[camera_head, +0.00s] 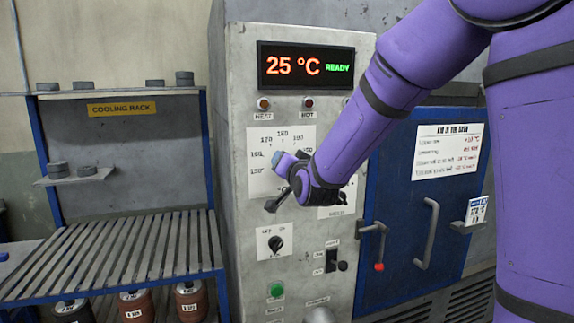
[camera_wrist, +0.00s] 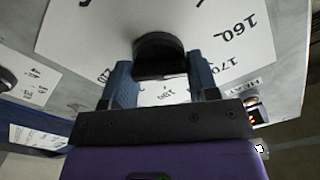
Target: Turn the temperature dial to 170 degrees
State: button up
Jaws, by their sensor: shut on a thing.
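The temperature dial has a white scale plate (camera_head: 262,140) on the grey control panel, with numbers such as 170, 180 and 190 showing. Its black knob (camera_wrist: 158,52) shows in the wrist view between the two blue fingers of my gripper (camera_wrist: 159,72), with 160 and 170 printed upside down nearby. My gripper (camera_head: 285,166) is shut on the knob and hides it in the head view. I cannot tell which number the knob points to. The display (camera_head: 305,66) above reads 25 °C and READY.
A smaller black knob (camera_head: 275,243), a green button (camera_head: 277,290) and switches sit lower on the panel. To the right is a blue door (camera_head: 398,215) with handles. A cooling rack (camera_head: 125,235) stands at the left. My arm crosses the upper right.

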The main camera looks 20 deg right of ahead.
jog(key=shift+f+m, duration=0.1)
jog(key=shift+m, duration=2.1)
jog(key=o, duration=0.9)
jog(key=s, duration=1)
jog(key=shift+s, duration=0.4)
jog(key=shift+d, duration=0.1)
